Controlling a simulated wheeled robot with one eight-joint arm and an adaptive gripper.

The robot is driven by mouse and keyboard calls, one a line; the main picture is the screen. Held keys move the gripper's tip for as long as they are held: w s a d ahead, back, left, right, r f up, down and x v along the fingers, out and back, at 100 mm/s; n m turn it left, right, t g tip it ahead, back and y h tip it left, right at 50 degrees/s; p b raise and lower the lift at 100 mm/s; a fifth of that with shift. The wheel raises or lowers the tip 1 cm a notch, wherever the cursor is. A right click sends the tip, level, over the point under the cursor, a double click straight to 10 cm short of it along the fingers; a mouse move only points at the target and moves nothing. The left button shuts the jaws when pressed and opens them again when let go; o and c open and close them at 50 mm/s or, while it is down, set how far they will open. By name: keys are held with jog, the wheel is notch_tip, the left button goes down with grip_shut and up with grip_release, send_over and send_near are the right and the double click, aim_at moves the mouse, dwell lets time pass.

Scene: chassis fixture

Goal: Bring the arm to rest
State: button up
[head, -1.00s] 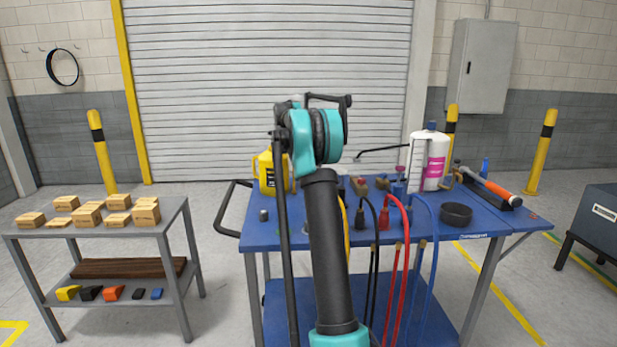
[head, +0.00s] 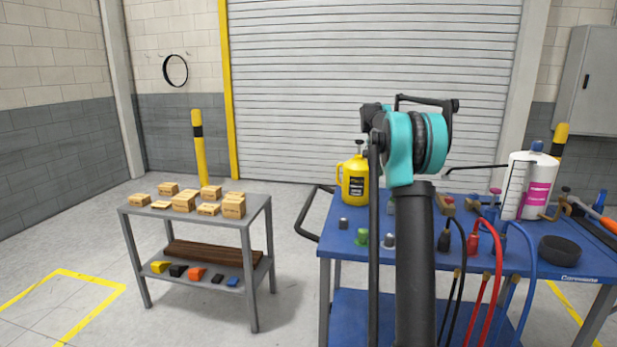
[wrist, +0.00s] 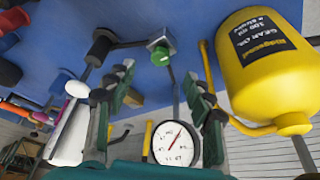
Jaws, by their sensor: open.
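My arm rises in front of the blue cart (head: 345,262) in the head view, with its teal joint (head: 400,150) above the cart top. My gripper's fingers are hidden behind the arm there. In the wrist view my gripper (wrist: 164,98) is open, its dark green fingers apart. A round white dial gauge (wrist: 174,144) shows low between the fingers in the picture; I cannot tell its distance or any contact. A small green-capped part (wrist: 160,57) appears beyond the fingertips. I see nothing held.
A yellow jug (head: 355,182) stands on the cart; it looms at right in the wrist view (wrist: 262,75). A white cylinder (head: 527,185) and red hose (head: 496,265) are on the right. A grey shelf (head: 262,210) with small boxes stands left. Floor between is clear.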

jog(key=s+a+f+n+y, duration=0.1)
jog(key=s+a+f+n, duration=0.3)
jog(key=s, duration=1.2)
jog(key=s+a+f+n+t+y, duration=0.1)
jog(key=s+a+f+n, duration=0.3)
jog(key=s+a+f, duration=0.4)
jog(key=s+a+f+n+t+y, duration=0.1)
jog(key=s+a+f+n, duration=0.3)
jog(key=s, duration=2)
jog(key=a+f+y, duration=0.1)
jog(key=a+f, duration=0.2)
jog(key=f, duration=0.5)
jog(key=shift+s+f+n, duration=0.15)
jog(key=shift+n, duration=0.25)
